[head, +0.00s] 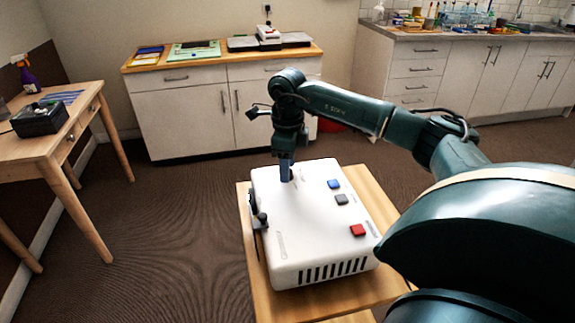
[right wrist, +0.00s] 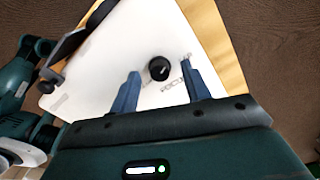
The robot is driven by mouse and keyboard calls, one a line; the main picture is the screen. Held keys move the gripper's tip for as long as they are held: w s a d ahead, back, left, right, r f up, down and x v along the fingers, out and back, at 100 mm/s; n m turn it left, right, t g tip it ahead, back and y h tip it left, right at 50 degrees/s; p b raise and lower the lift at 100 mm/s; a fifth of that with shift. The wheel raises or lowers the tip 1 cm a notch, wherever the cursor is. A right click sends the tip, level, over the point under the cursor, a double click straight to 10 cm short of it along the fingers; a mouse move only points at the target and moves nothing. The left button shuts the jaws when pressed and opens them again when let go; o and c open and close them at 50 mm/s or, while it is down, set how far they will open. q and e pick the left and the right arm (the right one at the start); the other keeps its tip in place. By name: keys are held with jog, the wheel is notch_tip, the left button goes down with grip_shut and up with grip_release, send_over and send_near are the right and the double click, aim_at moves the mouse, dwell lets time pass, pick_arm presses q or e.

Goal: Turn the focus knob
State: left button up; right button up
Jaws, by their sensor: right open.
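A white box-shaped device (head: 310,235) stands on a small wooden table. In the right wrist view, a round black focus knob (right wrist: 159,68) rises from its white top, with lettering that seems to read FOCUS beside it. My right gripper (head: 287,174) points down over the far part of the device top. Its two blue fingers are apart, one on each side of the knob in the right wrist view, with gaps between. In the head view the knob is hidden by the gripper. My left gripper is not in view.
The device top also carries a blue button (head: 334,184), a grey button (head: 341,199) and a red button (head: 358,230). A dark part (head: 259,219) sticks out at its left side. Wooden table edges (head: 244,210) show around it. A desk (head: 75,120) and cabinets (head: 185,110) stand farther off.

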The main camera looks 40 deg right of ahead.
jog(key=shift+f, duration=0.35)
jog(key=shift+c, duration=0.5)
jog(key=c, duration=0.9)
